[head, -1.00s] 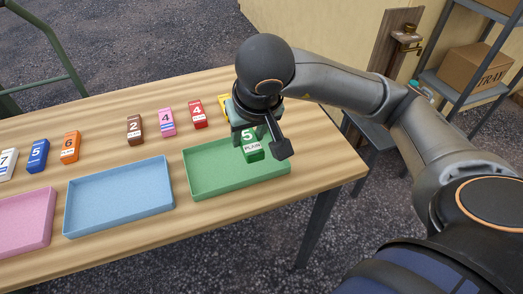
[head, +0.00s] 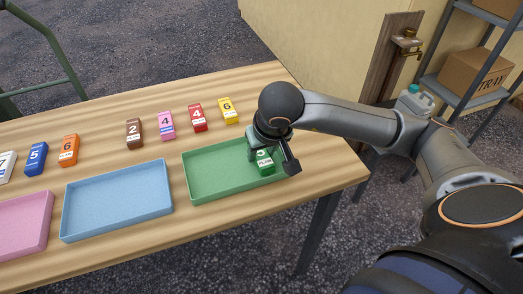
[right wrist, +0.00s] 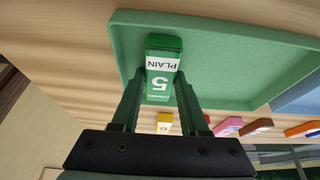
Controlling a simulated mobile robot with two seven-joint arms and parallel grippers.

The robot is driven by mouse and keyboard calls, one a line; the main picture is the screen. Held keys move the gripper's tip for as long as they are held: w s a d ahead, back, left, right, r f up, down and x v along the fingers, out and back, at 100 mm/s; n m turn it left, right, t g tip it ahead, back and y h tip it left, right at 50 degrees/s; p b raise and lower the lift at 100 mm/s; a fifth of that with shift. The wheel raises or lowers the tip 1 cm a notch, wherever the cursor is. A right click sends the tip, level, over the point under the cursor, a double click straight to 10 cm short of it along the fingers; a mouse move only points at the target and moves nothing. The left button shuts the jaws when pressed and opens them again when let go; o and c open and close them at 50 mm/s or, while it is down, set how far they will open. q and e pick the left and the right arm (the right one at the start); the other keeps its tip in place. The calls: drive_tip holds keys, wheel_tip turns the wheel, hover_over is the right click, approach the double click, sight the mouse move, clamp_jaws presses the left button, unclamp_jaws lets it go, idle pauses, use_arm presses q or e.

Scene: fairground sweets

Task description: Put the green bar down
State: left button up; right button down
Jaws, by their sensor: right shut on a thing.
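I cannot tell whether the bar touches the tray floor. The rest of the green tray is empty. My left gripper is not in view.
A blue tray (head: 118,200) and a pink tray (head: 22,225) stand left of the green one, both empty. Behind the trays is a row of bars, including yellow (head: 229,110), red (head: 198,117) and pink (head: 167,125). The table's right edge is close by.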

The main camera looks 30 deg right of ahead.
drive_tip(key=shift+f+b, duration=0.25)
drive_tip(key=shift+b, duration=0.15)
drive_tip(key=c, duration=0.8)
unclamp_jaws()
drive_tip(key=shift+r, duration=0.1)
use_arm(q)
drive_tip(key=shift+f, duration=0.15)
use_arm(e)
drive_tip(key=o, duration=0.4)
drive_tip(key=shift+r+p, duration=0.25)
drive_tip(key=shift+p, duration=0.3)
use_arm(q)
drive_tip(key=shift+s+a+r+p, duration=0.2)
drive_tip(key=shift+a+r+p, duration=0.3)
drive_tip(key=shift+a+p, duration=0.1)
use_arm(e)
drive_tip(key=shift+v, duration=5.95)
